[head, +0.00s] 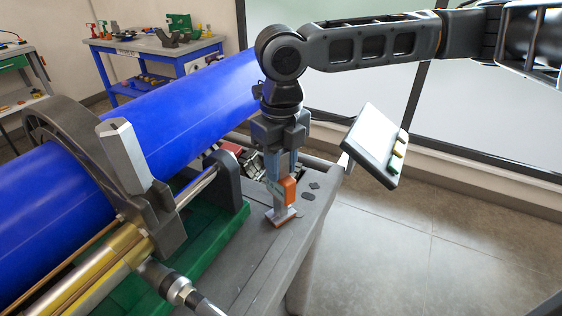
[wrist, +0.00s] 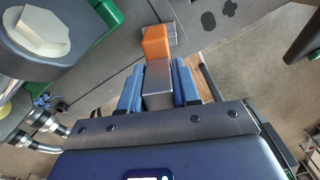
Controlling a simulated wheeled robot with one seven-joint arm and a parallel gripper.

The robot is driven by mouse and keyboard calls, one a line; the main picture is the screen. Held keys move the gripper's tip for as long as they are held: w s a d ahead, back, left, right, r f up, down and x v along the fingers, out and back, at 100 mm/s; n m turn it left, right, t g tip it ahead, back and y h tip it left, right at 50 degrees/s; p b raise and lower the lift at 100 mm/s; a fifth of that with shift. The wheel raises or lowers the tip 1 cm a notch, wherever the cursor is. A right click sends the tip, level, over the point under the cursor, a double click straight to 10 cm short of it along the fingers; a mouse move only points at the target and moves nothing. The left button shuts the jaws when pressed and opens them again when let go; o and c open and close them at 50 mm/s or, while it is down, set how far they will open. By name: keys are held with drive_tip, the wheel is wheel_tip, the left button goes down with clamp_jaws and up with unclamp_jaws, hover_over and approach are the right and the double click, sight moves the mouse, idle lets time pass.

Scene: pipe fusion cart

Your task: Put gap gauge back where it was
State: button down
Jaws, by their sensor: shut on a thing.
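The gap gauge, a grey metal bar with an orange block (head: 290,188), is upright at the near right end of the grey cart top (head: 262,262). My gripper (head: 277,168) points down with its blue fingers shut on the gauge's grey upper part. In the wrist view my gripper (wrist: 158,80) has the grey bar between its blue fingers, with the orange block (wrist: 155,42) beyond the tips. The gauge's lower end is at the cart top, over an orange-brown patch; I cannot tell whether it touches.
Dark flat shapes (head: 309,196) lie on the cart top right of the gauge. The blue pipe (head: 190,110) in its grey clamp and a green frame (head: 213,232) stand to the left. A tilted panel (head: 370,145) is at the right. Open floor lies beyond the cart's right edge.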

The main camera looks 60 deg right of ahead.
drive_tip(key=shift+f, duration=0.15)
drive_tip(key=c, duration=0.8)
unclamp_jaws()
wheel_tip(320, 180, up, 12)
drive_tip(key=shift+r, duration=0.15)
drive_tip(key=shift+s, duration=0.1)
idle(0.4)
